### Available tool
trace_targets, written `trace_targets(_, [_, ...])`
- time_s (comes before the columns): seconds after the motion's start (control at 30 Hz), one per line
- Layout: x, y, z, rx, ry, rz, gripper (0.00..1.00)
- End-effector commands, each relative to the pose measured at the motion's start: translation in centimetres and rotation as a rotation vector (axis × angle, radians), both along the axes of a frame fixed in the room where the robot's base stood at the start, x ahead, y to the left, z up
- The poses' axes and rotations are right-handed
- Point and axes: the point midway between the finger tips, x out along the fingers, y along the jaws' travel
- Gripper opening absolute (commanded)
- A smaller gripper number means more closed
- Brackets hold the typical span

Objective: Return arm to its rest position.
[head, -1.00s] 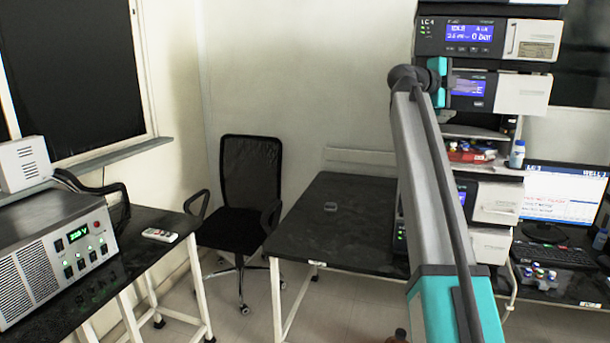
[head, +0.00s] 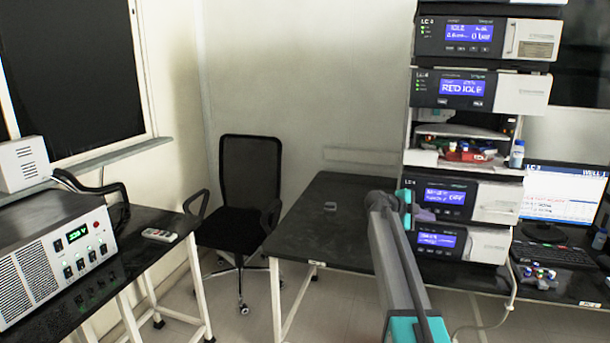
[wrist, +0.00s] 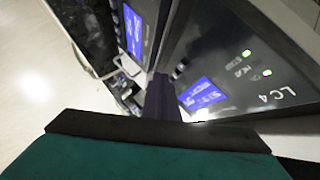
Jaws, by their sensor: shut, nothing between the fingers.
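My arm (head: 395,255) reaches up from the bottom of the head view toward the instrument column. My gripper (head: 424,214) is at its far end, small and partly hidden, in front of the lower modules. In the wrist view my gripper (wrist: 161,97) shows as one dark, narrow shape, its fingers together with nothing between them. Close beyond it is a dark module face (wrist: 235,70) marked LC4, with green lights and a blue display. I cannot tell whether the fingers touch it.
The instrument column (head: 480,90) stands at right, with a shelf of bottles (head: 465,153). A monitor (head: 565,200) and keyboard are right of it. A black table (head: 325,220) is left of my arm, largely clear. A chair (head: 245,190) and a power unit (head: 60,255) are farther left.

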Motion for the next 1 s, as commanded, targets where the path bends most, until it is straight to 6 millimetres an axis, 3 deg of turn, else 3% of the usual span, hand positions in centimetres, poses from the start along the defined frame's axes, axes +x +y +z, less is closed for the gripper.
trace_targets(0.03, [-0.7,0.4,-2.6,0.008,0.034,0.008,0.00])
trace_targets(0.2, [-2.4,1.4,-9.7,0.041,0.138,0.035,0.00])
trace_targets(0.57, [-7.7,3.7,-23.3,0.106,0.369,0.104,0.00])
trace_targets(0.77, [-11.7,5.2,-30.4,0.145,0.507,0.151,0.00])
trace_targets(1.0, [-17.7,7.1,-38.5,0.199,0.686,0.222,0.00])
